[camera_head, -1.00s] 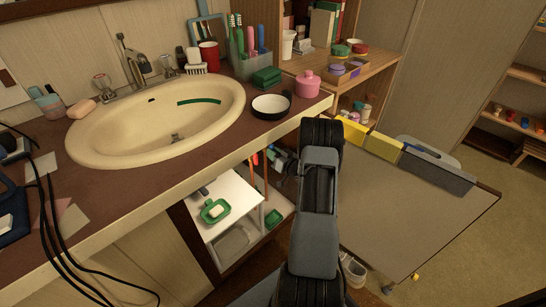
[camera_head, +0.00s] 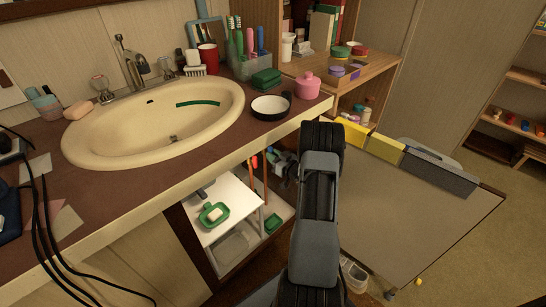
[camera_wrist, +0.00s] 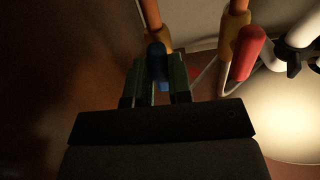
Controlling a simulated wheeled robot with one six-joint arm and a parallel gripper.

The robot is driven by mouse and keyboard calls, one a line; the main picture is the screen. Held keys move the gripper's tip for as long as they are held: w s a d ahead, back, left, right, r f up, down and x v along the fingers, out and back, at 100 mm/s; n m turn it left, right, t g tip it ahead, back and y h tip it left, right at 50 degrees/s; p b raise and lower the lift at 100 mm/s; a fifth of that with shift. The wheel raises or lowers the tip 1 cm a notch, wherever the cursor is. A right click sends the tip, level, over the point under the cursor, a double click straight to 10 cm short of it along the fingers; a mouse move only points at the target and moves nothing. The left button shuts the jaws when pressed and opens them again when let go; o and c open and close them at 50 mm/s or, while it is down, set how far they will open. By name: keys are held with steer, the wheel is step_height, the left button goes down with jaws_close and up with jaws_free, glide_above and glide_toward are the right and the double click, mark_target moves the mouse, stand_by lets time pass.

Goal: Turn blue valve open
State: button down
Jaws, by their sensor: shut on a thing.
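The blue valve handle (camera_wrist: 157,64) hangs below a brass fitting on a copper pipe in the wrist view. My gripper (camera_wrist: 160,75) has its two green-tipped fingers on either side of the handle and is shut on it. The handle points roughly down toward the gripper. In the head view my arm reaches into the open cabinet under the sink, and my fingertips and the blue valve cannot be made out there.
A red valve handle (camera_wrist: 248,52) on a second copper pipe is close to the right, with white pipework (camera_wrist: 303,30) beyond. In the head view a white shelf (camera_head: 225,204) with a green soap dish stands in the cabinet below the sink (camera_head: 155,125).

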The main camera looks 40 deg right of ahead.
steer(key=c, duration=1)
jaws_free()
steer(key=shift+c, duration=0.2)
steer(key=s+d+p, duration=0.2)
steer(key=s+p, duration=0.1)
steer(key=s, duration=1)
steer(key=shift+s, duration=0.35)
